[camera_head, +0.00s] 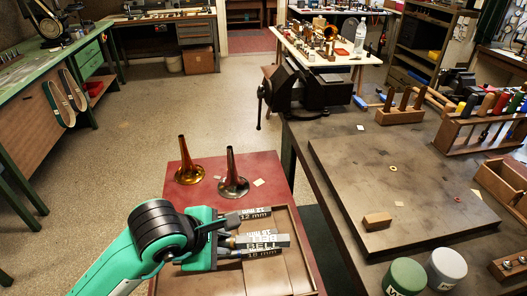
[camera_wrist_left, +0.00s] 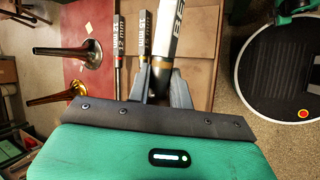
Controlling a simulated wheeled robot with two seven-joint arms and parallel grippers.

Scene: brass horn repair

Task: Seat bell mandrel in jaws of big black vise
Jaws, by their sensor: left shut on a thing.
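The bell mandrel (camera_head: 264,254), a pale rod marked "BELL" and "18 mm", lies at or just above the wooden tray (camera_head: 296,222) on the red-topped bench. My left gripper (camera_head: 228,248) is shut on its near end; in the left wrist view the bell mandrel (camera_wrist_left: 181,35) runs away from between the fingers (camera_wrist_left: 161,88). I cannot tell whether it touches the tray. The big black vise (camera_head: 312,90) stands at the far-left corner of the dark workbench. My right gripper is not in view.
A 12 mm mandrel (camera_wrist_left: 118,45) and a 15 mm mandrel (camera_wrist_left: 146,38) lie close beside the held one. Two brass bells (camera_head: 188,172) (camera_head: 233,184) stand on the red bench (camera_head: 208,163). A flat board (camera_head: 370,185) and tool racks (camera_head: 403,116) occupy the dark workbench.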

